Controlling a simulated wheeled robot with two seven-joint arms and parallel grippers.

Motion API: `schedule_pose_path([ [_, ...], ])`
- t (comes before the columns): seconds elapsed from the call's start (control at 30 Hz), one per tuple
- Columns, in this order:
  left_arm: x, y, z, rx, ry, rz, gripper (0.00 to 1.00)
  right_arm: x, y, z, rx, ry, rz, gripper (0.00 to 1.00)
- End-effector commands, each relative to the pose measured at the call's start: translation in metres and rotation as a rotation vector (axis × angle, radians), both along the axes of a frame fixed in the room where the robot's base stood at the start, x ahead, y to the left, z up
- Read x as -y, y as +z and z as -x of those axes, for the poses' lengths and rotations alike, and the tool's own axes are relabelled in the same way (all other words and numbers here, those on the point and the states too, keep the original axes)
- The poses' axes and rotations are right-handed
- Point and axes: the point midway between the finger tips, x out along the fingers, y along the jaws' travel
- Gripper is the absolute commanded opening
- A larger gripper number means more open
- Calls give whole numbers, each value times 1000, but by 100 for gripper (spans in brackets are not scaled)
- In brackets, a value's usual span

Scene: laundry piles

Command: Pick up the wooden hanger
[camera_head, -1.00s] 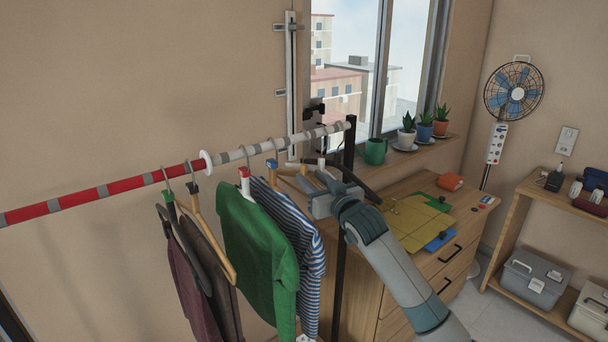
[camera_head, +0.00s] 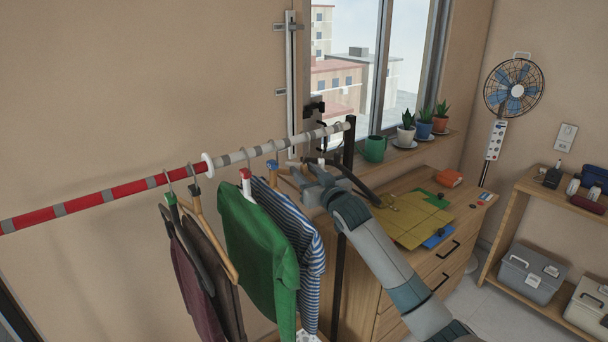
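Near the right end of the rail, a light wooden hanger (camera_head: 284,171) shows in part beside the striped shirt. My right gripper (camera_head: 299,180) is at this hanger, and its wrist hides much of it. I cannot tell whether the fingers are closed on it. Another wooden hanger (camera_head: 230,268) hangs further left, beside a dark brown garment. My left gripper is not in view.
The red and white rail (camera_head: 118,191) carries a green shirt (camera_head: 257,240), a blue striped shirt (camera_head: 302,238) and dark garments (camera_head: 197,262). A black post (camera_head: 340,285) stands by my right arm.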

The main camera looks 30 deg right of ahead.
Motion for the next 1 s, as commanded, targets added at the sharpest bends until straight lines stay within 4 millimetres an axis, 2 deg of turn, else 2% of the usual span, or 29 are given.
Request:
schedule_pose_path([
  [0.13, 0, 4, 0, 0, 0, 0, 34, 1, 0, -8, 0, 0, 0, 35],
  [0.6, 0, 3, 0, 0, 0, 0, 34, 1, -1, -8, 0, 0, 0, 35],
  [0.63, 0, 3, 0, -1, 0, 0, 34, 1, -1, -8, 0, 0, 0, 30],
  [0.77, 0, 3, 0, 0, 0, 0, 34, 1, -1, -8, 0, 0, 0, 0],
  [1.0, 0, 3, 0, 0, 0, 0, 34, 1, 0, -8, 1, 0, 1, 0],
])
